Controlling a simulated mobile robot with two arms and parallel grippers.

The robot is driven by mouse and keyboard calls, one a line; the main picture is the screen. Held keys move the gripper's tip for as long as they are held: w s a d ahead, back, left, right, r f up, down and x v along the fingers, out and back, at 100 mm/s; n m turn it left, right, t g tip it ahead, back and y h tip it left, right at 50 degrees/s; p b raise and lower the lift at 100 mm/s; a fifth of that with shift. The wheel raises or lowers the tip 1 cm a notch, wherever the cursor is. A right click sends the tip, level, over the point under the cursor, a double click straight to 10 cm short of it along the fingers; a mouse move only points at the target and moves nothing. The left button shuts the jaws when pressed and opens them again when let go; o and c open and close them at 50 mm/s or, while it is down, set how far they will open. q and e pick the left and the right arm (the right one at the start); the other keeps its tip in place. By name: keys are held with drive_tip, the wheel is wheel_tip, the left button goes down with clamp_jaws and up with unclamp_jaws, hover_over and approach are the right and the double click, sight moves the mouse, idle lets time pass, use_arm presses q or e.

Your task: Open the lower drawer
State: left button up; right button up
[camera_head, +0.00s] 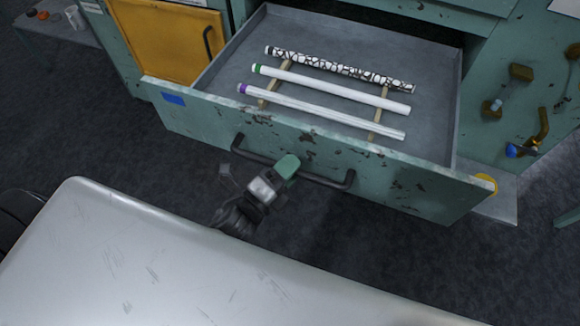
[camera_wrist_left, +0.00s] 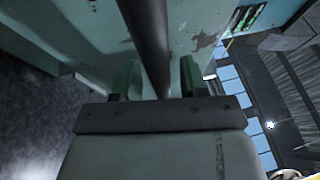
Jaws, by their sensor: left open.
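The lower drawer (camera_head: 185,112) is a worn teal drawer standing pulled out of the cabinet, its grey inside in view. Its black bar handle (camera_head: 335,183) runs across the front. My left gripper (camera_head: 287,166) is at the middle of the handle, with its jaws open. In the left wrist view the handle bar (camera_wrist_left: 148,35) runs between the two teal fingers of my left gripper (camera_wrist_left: 160,80). I cannot tell whether the fingers touch the bar. My right gripper is not in view.
Three tubes lie on wooden rests in the drawer: one black-and-white patterned (camera_head: 335,68), one green-ended (camera_head: 330,88), one purple-ended (camera_head: 325,110). A yellow door (camera_head: 165,40) is at left. A pale worn surface (camera_head: 190,265) fills the front. Dark floor shows between it and the drawer.

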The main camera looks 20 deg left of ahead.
use_arm(q)
drive_tip(key=b+v, duration=0.2)
drive_tip(key=v, duration=0.9)
drive_tip(key=shift+w, duration=0.1)
drive_tip(key=s+a+f+n+g+y+p, duration=0.15)
drive_tip(key=f+n, duration=0.25)
drive_tip(key=f, duration=0.5)
drive_tip(key=s+f+n+g+y, duration=0.1)
drive_tip(key=f+n+g+y, duration=0.25)
drive_tip(key=f, duration=0.45)
drive_tip(key=s+a+f+n+g+y+p, duration=0.1)
drive_tip(key=f+n+g, duration=0.1)
drive_tip(key=f+n, duration=0.5)
drive_tip(key=s+a+f+n+g+y+p, duration=0.2)
drive_tip(key=s+f+n+g, duration=0.5)
drive_tip(key=s+f, duration=0.9)
drive_tip(key=s+a+g, duration=0.1)
drive_tip(key=s+g, duration=0.2)
drive_tip(key=shift+a+f+p, duration=0.3)
drive_tip(key=shift+f, duration=0.05)
